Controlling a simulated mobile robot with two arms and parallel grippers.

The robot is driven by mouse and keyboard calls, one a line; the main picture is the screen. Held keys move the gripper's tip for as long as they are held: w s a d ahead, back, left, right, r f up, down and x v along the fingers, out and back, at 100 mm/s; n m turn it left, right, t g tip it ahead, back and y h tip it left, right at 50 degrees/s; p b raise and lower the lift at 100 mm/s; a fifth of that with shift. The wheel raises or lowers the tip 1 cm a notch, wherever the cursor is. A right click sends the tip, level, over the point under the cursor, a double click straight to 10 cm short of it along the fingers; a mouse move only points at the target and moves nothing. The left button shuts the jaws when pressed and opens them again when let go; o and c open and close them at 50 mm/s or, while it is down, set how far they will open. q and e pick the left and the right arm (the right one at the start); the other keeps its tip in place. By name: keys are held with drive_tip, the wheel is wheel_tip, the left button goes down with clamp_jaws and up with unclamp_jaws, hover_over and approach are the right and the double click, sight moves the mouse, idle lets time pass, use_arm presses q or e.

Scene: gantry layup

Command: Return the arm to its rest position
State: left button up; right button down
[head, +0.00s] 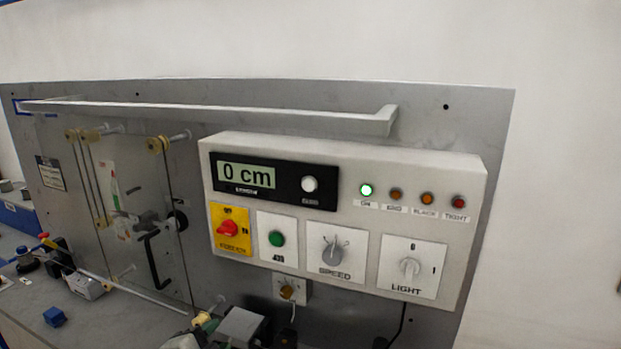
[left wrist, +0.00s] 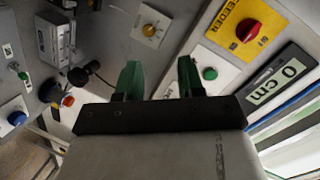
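My left gripper (left wrist: 159,78) shows in the left wrist view as two dark green fingers on a black bar and a grey body. The fingers stand apart with nothing between them. Behind them is the control panel with a green button (left wrist: 209,73), a red knob on a yellow plate (left wrist: 248,30) and a display reading 0 cm (left wrist: 283,82). In the head view only small, cluttered parts show at the lower edge, and I cannot make out the fingers there. My right gripper is not in view.
The white control box (head: 345,160) stands out from the grey board (head: 480,110), its ON lamp (head: 366,190) lit green. A long bar (head: 220,109) runs above it. A small orange-knobbed box (head: 290,289) hangs below. A blue block (head: 54,316) lies on the bench at left.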

use_arm(q)
drive_tip(key=s+a+f+n+g+y, duration=0.15)
drive_tip(key=s+f+n+g, duration=0.55)
drive_tip(key=s, duration=0.7)
drive_tip(key=s+a+f+n+g+y, duration=0.15)
drive_tip(key=s+f+n+g, duration=0.35)
drive_tip(key=s+f, duration=0.6)
wheel_tip(320, 180, down, 25)
drive_tip(key=s+b, duration=0.2)
drive_tip(key=b, duration=0.2)
drive_tip(key=s+a+f+b, duration=0.1)
drive_tip(key=s+f+b, duration=0.1)
drive_tip(key=s+f, duration=0.6)
drive_tip(key=s+a+f+g+b, duration=0.1)
drive_tip(key=s+f+b, duration=0.1)
drive_tip(key=s+f, duration=0.7)
wheel_tip(320, 180, down, 6)
drive_tip(key=shift+a, duration=0.25)
